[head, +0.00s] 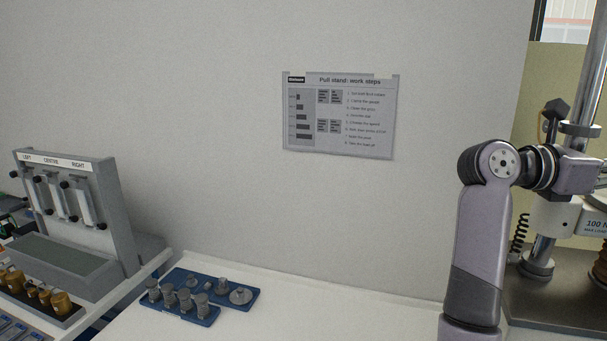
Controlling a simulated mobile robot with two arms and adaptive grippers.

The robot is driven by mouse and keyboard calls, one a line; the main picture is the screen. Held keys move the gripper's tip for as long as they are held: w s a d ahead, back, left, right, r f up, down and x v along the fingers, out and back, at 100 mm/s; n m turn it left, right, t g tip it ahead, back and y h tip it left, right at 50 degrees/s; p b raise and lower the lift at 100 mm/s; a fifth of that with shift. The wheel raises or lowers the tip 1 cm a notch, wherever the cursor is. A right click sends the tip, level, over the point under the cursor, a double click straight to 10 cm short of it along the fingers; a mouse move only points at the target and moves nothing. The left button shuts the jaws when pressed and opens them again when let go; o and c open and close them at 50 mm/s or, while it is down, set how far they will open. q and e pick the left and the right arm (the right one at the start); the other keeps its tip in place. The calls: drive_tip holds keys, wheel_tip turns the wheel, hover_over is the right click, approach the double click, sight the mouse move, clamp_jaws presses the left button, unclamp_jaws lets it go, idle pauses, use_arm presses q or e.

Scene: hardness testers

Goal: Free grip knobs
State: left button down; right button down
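On the left, a grey rack (128,215) labelled LEFT, CENTRE and RIGHT holds upright metal units (87,203) with small black knobs (64,185) at their ends. At the right edge stands a pull stand with a steel column (584,110), a black knob (556,108) and a label reading 100 N. I cannot tell which knobs are the grip knobs, or whether any is tight. My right arm rises in front of the stand and hides part of it. Its gripper is outside the picture, and my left gripper is not in view.
A blue tray (232,307) with several grey metal pieces lies on the white table (300,318). Brass weights (61,303) stand in a holder at lower left. A work-steps sheet (340,115) hangs on the wall. The table between the tray and my arm is clear.

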drive_tip(key=shift+w, duration=0.25)
idle(0.7)
drive_tip(key=shift+f, duration=0.1)
drive_tip(key=shift+f+b, duration=0.55)
drive_tip(key=shift+b, duration=0.8)
drive_tip(key=shift+s+f+b, duration=0.1)
drive_tip(key=shift+s+b, duration=0.1)
drive_tip(key=shift+b, duration=0.2)
drive_tip(key=w+a, duration=0.1)
drive_tip(key=a, duration=0.5)
drive_tip(key=shift+w, duration=0.3)
